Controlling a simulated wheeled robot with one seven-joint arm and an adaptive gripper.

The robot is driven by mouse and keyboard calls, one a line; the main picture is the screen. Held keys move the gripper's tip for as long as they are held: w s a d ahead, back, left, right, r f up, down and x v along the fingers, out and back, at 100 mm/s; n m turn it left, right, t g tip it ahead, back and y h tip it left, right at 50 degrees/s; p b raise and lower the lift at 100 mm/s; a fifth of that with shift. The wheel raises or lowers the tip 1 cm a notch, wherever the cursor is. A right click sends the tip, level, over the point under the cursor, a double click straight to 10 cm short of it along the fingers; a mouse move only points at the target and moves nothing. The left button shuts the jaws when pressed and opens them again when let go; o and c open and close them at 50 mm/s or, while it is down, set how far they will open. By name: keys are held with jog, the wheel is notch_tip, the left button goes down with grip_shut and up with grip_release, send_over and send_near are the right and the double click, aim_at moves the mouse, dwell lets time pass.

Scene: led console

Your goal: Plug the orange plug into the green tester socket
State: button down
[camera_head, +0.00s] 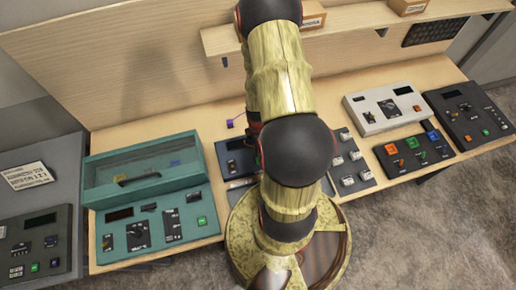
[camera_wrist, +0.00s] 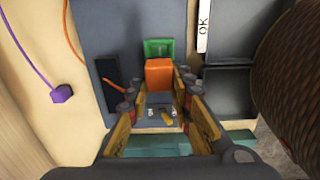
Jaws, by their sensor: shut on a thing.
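The orange plug (camera_wrist: 159,73) is between my gripper's fingers (camera_wrist: 159,86) in the wrist view, and the gripper is shut on it. The green socket (camera_wrist: 158,46) shows just beyond the plug on a dark grey panel. The plug's front overlaps the socket's lower part in this view. I cannot tell whether they touch or whether a gap is left. Pieces of orange cable (camera_wrist: 72,36) show to the left of the fingers. In the head view my arm hides the gripper, the held plug and this socket.
A purple plug (camera_wrist: 62,94) on a purple cable lies on the wood at left; it also shows in the head view (camera_head: 230,124). Dark recesses (camera_wrist: 229,91) and an "OK" label (camera_wrist: 204,27) are right of the socket. A teal lidded console (camera_head: 150,190) stands left of my arm.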

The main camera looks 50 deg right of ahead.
jog(key=shift+f+b, duration=3.15)
jog(key=shift+f, duration=0.3)
dwell(1.9)
